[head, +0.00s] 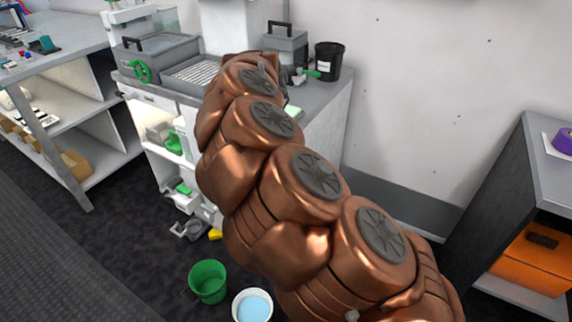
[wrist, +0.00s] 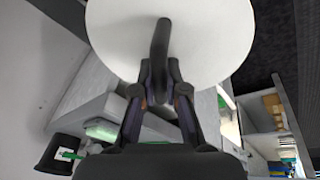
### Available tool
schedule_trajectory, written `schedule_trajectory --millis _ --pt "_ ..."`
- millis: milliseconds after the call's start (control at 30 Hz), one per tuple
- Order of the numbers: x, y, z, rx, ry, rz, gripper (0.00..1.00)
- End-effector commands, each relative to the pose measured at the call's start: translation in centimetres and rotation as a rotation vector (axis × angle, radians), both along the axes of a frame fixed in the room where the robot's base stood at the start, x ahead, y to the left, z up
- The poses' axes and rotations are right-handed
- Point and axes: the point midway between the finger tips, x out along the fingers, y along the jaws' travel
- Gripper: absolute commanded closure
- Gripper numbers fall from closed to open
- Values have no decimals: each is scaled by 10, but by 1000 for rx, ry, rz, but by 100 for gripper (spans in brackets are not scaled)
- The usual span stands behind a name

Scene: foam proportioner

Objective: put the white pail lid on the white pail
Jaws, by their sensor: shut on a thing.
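The white pail lid (wrist: 208,38) is a round white disc with a dark curved handle (wrist: 160,42), at the top of the wrist view. My gripper (wrist: 160,72) is shut on that handle and holds the lid in front of the wrist camera. In the head view my copper arm hides the gripper and the lid. A white pail (head: 238,309) with pale blue contents stands on the floor at the bottom of the head view. Its top is uncovered, and its lower part is cut off by the frame.
A green bucket (head: 208,283) stands on the floor just left of the white pail. A black bucket (head: 328,61) stands on the grey counter (head: 325,100), with equipment left of it. A grey cabinet (head: 543,165) is at right. Dark floor (head: 125,255) is open at left.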

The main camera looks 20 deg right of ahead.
Motion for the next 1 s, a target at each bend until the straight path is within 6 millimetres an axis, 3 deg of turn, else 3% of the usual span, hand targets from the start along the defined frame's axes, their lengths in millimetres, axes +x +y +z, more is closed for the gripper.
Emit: schedule_trajectory --millis 233,700,1000 --pt "2 19 21 0 0 -25 100" --pt "3 20 26 4 -8 -28 100" --pt "2 20 16 5 5 -24 100"
